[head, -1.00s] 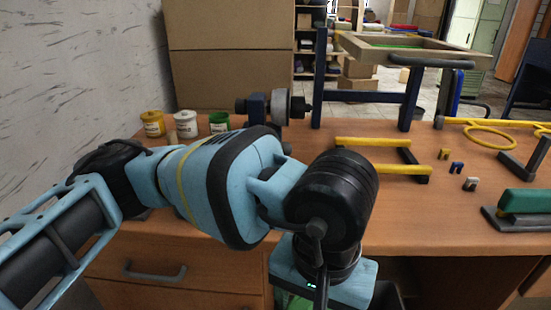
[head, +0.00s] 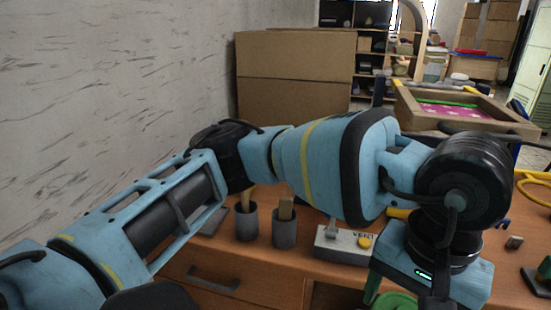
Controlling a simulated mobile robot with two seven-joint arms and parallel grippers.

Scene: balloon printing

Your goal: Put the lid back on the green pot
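The green pot is not visible; my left arm covers much of the tabletop at the back left. My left gripper (head: 428,280) is at the lower right, in front of the desk's front edge. My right gripper is not in view.
On the wooden desk (head: 255,283) stand two dark grey cups (head: 246,224) (head: 284,233) with wooden handles in them. A framed screen (head: 465,108) is at the back right; cardboard boxes (head: 293,90) stand behind.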

